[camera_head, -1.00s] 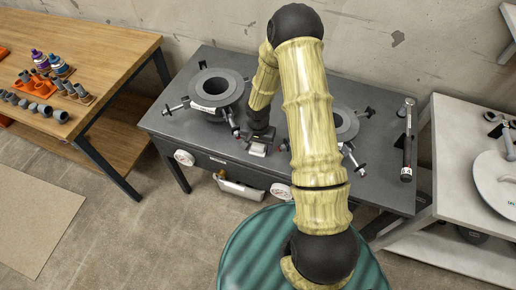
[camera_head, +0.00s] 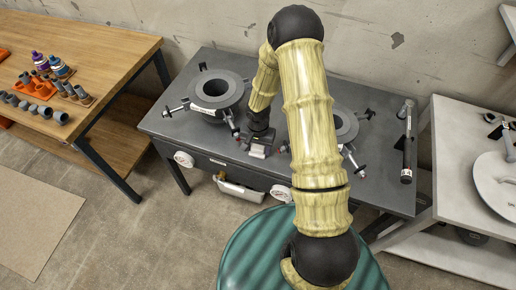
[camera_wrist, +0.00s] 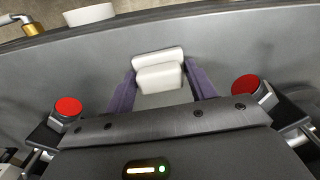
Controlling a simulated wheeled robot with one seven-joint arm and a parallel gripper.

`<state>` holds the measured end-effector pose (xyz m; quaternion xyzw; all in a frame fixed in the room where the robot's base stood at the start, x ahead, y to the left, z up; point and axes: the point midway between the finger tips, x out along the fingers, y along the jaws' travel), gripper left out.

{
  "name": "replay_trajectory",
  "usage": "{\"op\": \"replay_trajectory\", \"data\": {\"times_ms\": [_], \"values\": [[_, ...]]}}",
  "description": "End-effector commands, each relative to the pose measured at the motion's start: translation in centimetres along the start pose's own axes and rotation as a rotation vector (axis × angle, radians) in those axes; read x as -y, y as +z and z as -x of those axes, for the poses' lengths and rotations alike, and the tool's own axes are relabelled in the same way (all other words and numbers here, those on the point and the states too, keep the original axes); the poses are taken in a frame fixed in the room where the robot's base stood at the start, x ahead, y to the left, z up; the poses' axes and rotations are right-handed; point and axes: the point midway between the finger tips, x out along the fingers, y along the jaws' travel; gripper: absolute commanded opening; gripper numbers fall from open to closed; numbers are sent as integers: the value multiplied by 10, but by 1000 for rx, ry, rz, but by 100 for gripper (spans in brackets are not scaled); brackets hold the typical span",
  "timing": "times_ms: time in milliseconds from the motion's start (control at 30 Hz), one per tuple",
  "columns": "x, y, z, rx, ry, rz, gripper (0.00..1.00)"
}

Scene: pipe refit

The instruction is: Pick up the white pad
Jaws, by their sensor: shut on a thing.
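The white pad (camera_wrist: 159,75) is a small white block in the wrist view. It sits between the two purple fingers of my gripper (camera_wrist: 160,82), which is shut on it. In the head view my gripper (camera_head: 258,149) is low over the front of the dark grey bench (camera_head: 215,137), between two round flanged fittings. The pad is small in that view, and I cannot tell whether it touches the bench top.
The left flanged fitting (camera_head: 217,92) and the right one (camera_head: 345,124) have clamp arms sticking out near my gripper. Two red knobs (camera_wrist: 68,106) (camera_wrist: 245,84) flank it in the wrist view.

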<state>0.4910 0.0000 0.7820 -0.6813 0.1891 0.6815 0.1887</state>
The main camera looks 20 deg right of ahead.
Motion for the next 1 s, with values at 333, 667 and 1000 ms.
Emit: {"op": "replay_trajectory", "data": {"times_ms": [333,667,1000], "values": [[0,-1,48,-4,-2,-2,33],[1,0,96,-1,-1,1,33],[1,1,99,1,0,2,33]]}}
